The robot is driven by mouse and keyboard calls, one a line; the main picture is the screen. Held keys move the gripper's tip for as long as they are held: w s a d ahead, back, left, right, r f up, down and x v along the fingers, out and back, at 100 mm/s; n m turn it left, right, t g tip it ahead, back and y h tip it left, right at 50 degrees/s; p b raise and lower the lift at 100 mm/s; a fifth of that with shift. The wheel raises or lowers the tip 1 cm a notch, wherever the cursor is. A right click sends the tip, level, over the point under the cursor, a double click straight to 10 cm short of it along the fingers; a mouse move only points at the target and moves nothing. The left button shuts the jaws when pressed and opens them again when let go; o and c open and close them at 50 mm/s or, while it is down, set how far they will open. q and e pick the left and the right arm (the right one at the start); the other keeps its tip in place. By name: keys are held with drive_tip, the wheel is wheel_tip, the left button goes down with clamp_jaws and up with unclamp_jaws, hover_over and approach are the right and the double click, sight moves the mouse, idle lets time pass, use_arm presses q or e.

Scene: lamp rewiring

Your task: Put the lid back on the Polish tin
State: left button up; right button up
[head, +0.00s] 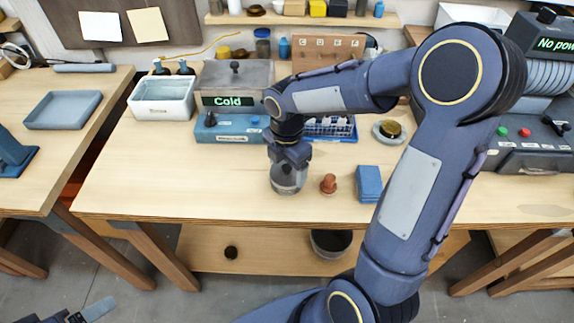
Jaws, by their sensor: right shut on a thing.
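My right gripper (289,163) points down over the front middle of the workbench. It is shut on the top of a small grey, rounded, glassy-looking thing (287,181), which is at or just above the bench top. The fingers hide its upper part, and I cannot tell whether it is the Polish tin, its lid or both. A dark round piece with a yellowish side (391,129) sits in a pale dish on the bench further right. No label reading Polish is legible. My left gripper (90,312) shows only in part at the bottom left corner, far from the bench top.
A terracotta-coloured knobbed piece (328,184) and a blue block (369,183) stand just right of my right gripper. Behind are a box marked Cold (235,101), a white basin (162,98) and a blue rack (331,128). The bench's front left (170,185) is clear.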

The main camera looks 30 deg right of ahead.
sight(287, 167)
drive_tip(key=shift+s+f, duration=0.1)
drive_tip(key=shift+f, duration=0.1)
drive_tip(key=o, duration=0.9)
drive_tip(key=shift+f, duration=0.1)
drive_tip(key=shift+o, duration=0.2)
drive_tip(key=shift+r+p, duration=0.35)
drive_tip(key=shift+r, duration=0.1)
wheel_tip(287, 167, up, 12)
drive_tip(key=s+a+f+m+t+y, duration=0.1)
drive_tip(key=s+a+m+t+y, duration=0.1)
drive_tip(key=s+m, duration=0.6)
drive_tip(key=s+a+f+m+t+y, duration=0.1)
drive_tip(key=s+a+m+t, duration=0.1)
drive_tip(key=s+m, duration=0.6)
drive_tip(key=m+t, duration=0.1)
drive_tip(key=m, duration=0.5)
drive_tip(key=shift+s+f+m+t+y, duration=0.3)
drive_tip(key=shift+s+f+y, duration=0.05)
drive_tip(key=shift+f+y, duration=0.05)
